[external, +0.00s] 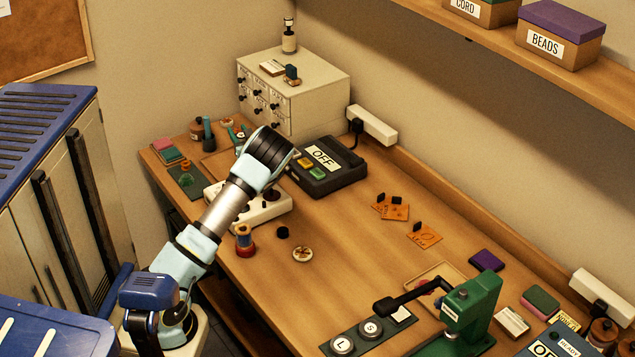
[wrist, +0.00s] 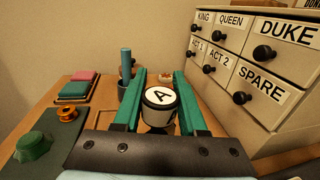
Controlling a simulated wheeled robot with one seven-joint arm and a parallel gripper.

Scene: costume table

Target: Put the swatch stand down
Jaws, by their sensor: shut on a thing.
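My gripper (wrist: 160,82) shows in the wrist view as two long green fingers shut on a short round piece, which I take to be the swatch stand (wrist: 160,98). In the external view my gripper (external: 238,134) is at the back left of the table, just left of the drawer cabinet (external: 312,92). My wrist hides most of the held piece there. I cannot tell whether its underside touches the table.
Left of the fingers are a dark pot with a blue cylinder (wrist: 126,62), stacked coloured swatches (wrist: 75,88), an orange spool (wrist: 68,114) and a green piece (wrist: 34,144) on a dark mat. The cabinet (wrist: 228,66) is close on the right. The middle of the table (external: 345,245) has clear room.

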